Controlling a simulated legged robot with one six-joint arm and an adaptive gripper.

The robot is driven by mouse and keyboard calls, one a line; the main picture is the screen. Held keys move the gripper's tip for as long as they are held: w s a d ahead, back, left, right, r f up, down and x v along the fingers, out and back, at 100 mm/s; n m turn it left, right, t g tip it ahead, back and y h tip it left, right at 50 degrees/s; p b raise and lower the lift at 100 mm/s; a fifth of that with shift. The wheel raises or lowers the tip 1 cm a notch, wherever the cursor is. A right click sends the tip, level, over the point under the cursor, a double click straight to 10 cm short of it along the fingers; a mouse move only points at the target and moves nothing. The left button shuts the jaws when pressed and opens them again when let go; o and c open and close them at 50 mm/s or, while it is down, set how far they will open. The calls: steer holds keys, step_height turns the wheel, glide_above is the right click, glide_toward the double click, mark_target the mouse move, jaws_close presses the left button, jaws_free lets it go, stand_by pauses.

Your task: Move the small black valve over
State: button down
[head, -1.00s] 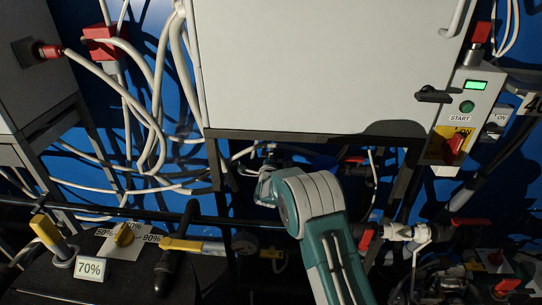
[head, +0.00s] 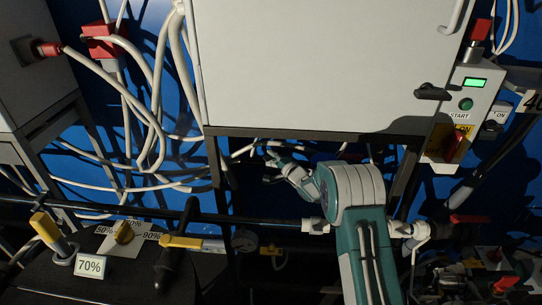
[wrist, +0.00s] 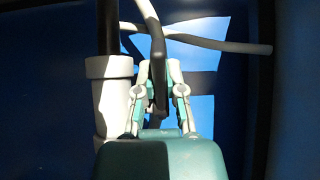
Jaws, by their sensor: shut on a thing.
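In the wrist view, a small black valve handle (wrist: 157,75) stands between the two fingers of my gripper (wrist: 160,95). The fingers are closed on the handle from both sides, with their tips beside it. A white pipe collar (wrist: 108,95) with a black pipe above it is just left of the fingers. In the head view, my gripper (head: 273,157) is small and dim beneath the large grey cabinet. The valve is too dark there to make out, and its body cannot be told clearly.
The grey cabinet (head: 330,65) overhangs my arm. Loose white cables (head: 155,120) hang to the left. A control box (head: 465,110) with a red knob is at right.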

steer(key=shift+s+d+f+n+g+y, duration=0.1)
steer(key=shift+s+d+n+g+y, duration=0.1)
steer(key=shift+n+g+y, duration=0.75)
steer(key=shift+s+d+f+n+g+y, duration=0.2)
steer(key=shift+n+g+y, duration=0.5)
steer(key=shift+g, duration=0.5)
steer(key=shift+d+f+n+g+y, duration=0.1)
steer(key=shift+d+n+g+y, duration=0.15)
steer(key=shift+n+g+y, duration=0.7)
steer(key=shift+g, duration=0.3)
steer(key=c, duration=1)
jaws_free()
steer(key=shift+r, duration=0.1)
steer(key=shift+d, duration=0.1)
steer(key=v, duration=1.1)
steer(key=shift+s+d, duration=0.15)
steer(key=shift+d, duration=0.15)
